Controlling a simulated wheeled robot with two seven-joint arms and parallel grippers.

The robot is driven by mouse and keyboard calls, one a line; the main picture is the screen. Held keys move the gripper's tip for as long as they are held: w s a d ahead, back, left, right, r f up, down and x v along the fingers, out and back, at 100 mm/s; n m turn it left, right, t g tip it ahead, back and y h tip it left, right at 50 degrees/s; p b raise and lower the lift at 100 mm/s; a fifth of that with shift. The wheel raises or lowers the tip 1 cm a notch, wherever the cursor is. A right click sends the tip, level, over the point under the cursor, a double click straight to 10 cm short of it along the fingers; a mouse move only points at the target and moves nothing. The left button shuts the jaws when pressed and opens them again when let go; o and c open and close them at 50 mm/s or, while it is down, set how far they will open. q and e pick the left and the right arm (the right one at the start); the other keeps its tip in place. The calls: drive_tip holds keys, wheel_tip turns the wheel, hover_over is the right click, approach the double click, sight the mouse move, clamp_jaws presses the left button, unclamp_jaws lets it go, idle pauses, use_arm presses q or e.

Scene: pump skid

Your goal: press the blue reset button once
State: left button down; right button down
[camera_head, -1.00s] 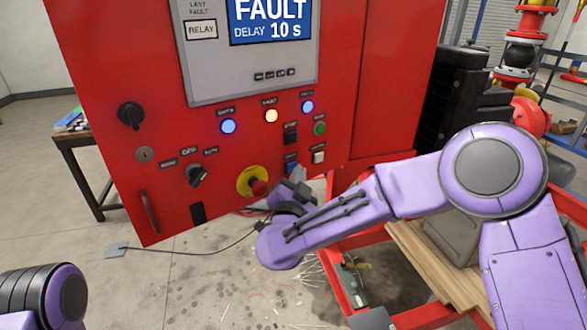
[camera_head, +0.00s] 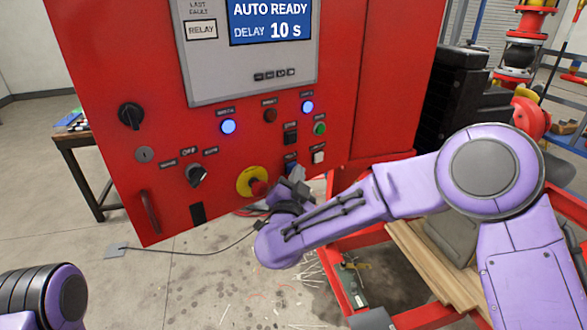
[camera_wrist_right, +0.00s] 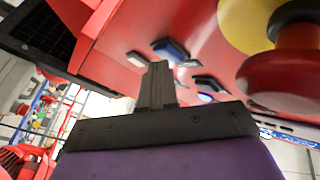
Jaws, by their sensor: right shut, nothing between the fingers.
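The blue reset button (camera_head: 291,168) is low on the red panel, right of the red-and-yellow mushroom knob (camera_head: 256,187), partly hidden by my right gripper in the head view. My right gripper (camera_head: 298,184) is shut and empty, its fingertips close to the button. In the right wrist view, the shut fingers (camera_wrist_right: 158,75) point toward the blue button (camera_wrist_right: 169,48); whether they touch it I cannot tell. The screen (camera_head: 270,22) reads AUTO READY, DELAY 10 s. The middle lamp (camera_head: 270,115) is dark red. My left gripper is out of view.
The mushroom knob (camera_wrist_right: 285,75) is close beside my right fingers. Black (camera_head: 290,138), green (camera_head: 319,129) and white (camera_head: 318,157) buttons surround the blue one. Two blue lamps are lit. A red frame (camera_head: 345,285) lies below my right arm.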

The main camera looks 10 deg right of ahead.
drive_tip(key=shift+s+d, duration=0.2)
drive_tip(key=shift+s, duration=0.45)
drive_tip(key=s, duration=0.1)
drive_tip(key=s+d, duration=0.1)
drive_tip(key=s, duration=0.1)
drive_tip(key=s+d+p, duration=0.1)
drive_tip(key=shift+s, duration=0.3)
idle(0.3)
